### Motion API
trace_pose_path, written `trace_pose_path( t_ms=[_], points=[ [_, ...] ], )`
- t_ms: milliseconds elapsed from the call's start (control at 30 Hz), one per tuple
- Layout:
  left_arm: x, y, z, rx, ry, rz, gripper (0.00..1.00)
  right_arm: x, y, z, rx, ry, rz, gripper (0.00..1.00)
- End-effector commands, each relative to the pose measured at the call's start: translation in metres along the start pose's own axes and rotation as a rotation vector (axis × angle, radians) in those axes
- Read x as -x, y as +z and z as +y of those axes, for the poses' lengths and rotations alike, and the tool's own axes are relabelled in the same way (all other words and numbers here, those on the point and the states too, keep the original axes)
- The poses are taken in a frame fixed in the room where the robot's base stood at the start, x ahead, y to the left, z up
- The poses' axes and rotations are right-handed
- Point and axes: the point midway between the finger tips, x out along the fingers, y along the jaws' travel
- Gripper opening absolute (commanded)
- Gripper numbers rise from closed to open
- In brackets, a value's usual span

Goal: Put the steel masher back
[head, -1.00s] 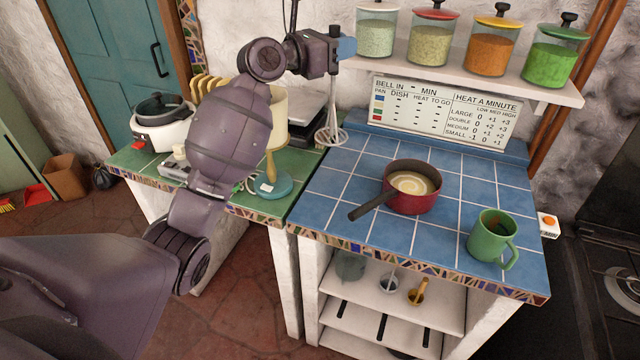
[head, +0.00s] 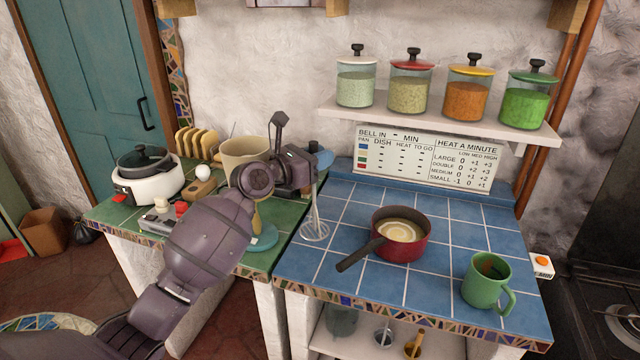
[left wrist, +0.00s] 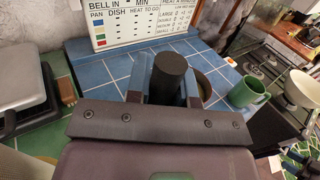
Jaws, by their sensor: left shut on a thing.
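The steel masher (head: 314,228) hangs upright, its wire head down, over the left edge of the blue tiled counter in the head view. I cannot tell whether its head touches the tiles. My left gripper (head: 312,162) is shut on its upper end. In the left wrist view, the masher's dark handle end (left wrist: 169,76) stands between the fingers of my left gripper (left wrist: 170,88); the wire head is hidden there.
The blue counter (head: 350,205) holds a red saucepan (head: 412,247) and a green mug (head: 482,285). Left, the green counter (head: 125,222) holds a cream pot (head: 240,150), toast rack and white cooker (head: 150,186). A jar shelf (head: 440,122) overhangs the back. Bare tiles lie behind the saucepan.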

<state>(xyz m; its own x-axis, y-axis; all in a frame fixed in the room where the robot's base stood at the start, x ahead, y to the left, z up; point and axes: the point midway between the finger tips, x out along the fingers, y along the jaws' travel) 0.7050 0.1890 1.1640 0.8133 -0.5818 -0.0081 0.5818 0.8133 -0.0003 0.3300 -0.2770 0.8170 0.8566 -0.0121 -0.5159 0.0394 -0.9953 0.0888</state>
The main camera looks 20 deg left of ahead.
Motion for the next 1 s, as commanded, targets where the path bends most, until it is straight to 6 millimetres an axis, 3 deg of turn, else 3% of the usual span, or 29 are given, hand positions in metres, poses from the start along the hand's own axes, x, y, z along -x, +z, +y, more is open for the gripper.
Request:
trace_pose_path(
  t_ms=[167,500,933,967,1000],
  points=[
    [0.000,-0.008,0.000,0.001,-0.001,-0.002,0.00,-0.002,0.001,-0.002,-0.004,-0.001,0.001,0.53],
    [-0.001,-0.058,0.000,0.001,0.000,0.001,0.00,-0.008,0.030,-0.004,-0.007,0.000,-0.030,0.53],
    [-0.001,-0.062,0.000,0.001,0.000,-0.002,0.00,-0.005,0.031,-0.003,-0.007,0.001,-0.032,0.53],
    [-0.001,-0.063,0.000,0.002,0.000,-0.001,0.23,-0.005,0.030,-0.003,-0.006,0.001,-0.030,0.53],
    [-0.001,-0.062,0.000,0.001,0.000,-0.001,0.29,-0.006,0.028,-0.003,-0.006,0.000,-0.027,0.53]
  ],
)
